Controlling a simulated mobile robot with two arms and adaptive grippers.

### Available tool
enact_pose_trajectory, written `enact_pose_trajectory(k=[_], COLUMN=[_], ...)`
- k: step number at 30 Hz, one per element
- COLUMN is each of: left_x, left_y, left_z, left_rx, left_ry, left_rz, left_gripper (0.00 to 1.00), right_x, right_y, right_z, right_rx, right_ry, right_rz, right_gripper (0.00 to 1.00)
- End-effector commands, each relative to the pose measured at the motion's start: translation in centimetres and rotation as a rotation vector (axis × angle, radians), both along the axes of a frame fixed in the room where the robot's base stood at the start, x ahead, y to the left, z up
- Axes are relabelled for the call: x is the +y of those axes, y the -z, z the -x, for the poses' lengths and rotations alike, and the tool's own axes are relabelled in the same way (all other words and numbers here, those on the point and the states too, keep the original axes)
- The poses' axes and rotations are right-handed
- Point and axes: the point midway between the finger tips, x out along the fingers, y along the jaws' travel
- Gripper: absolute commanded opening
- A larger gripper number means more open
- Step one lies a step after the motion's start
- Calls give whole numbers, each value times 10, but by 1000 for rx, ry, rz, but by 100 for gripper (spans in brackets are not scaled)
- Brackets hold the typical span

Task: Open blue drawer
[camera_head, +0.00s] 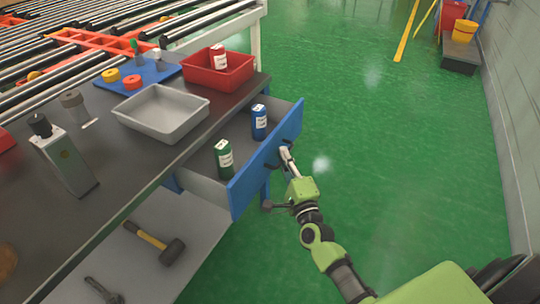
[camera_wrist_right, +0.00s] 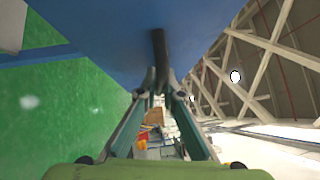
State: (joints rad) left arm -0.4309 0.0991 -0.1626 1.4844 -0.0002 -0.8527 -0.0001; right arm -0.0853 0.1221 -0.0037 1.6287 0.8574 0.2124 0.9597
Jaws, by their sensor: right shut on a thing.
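The blue drawer (camera_head: 266,158) is pulled out from under the dark worktop, with a green bottle (camera_head: 224,160) and a blue bottle (camera_head: 259,122) standing inside. My right gripper (camera_head: 285,155) is at the middle of the drawer's front. In the right wrist view, its fingers (camera_wrist_right: 159,82) are shut on the dark drawer handle (camera_wrist_right: 158,48), which stands out from the blue front panel (camera_wrist_right: 110,30). The handle is mostly hidden by the gripper in the head view. My left gripper is not in view.
The worktop (camera_head: 130,165) carries a grey tray (camera_head: 163,134), a red bin (camera_head: 240,76) and a blue board (camera_head: 160,72). A lower shelf holds a hammer (camera_head: 158,242). The green floor (camera_head: 400,150) right of the drawer is clear, up to the wall.

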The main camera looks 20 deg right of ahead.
Motion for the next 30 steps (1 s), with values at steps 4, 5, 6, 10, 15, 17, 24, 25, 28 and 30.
enact_pose_trajectory(k=[4,5,6,10,15,17,24,25,28,30], left_x=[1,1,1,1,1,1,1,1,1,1], left_y=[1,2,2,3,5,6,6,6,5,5], left_z=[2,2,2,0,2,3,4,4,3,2], left_rx=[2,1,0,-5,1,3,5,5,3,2], left_ry=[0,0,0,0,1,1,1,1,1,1], left_rz=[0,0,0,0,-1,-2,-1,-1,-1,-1], left_gripper=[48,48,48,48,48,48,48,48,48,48], right_x=[-14,-17,-20,-31,-41,-44,-49,-49,-49,-49], right_y=[1,2,1,2,2,1,1,1,1,1], right_z=[18,21,25,39,52,55,62,62,62,62], right_rx=[4,4,3,5,4,3,2,2,2,2], right_ry=[-2,-2,-3,-4,-3,-3,-3,-3,-3,-3], right_rz=[2,2,2,2,1,0,-1,-1,-1,-2], right_gripper=[0,0,0,0,0,0,0,0,0,0])
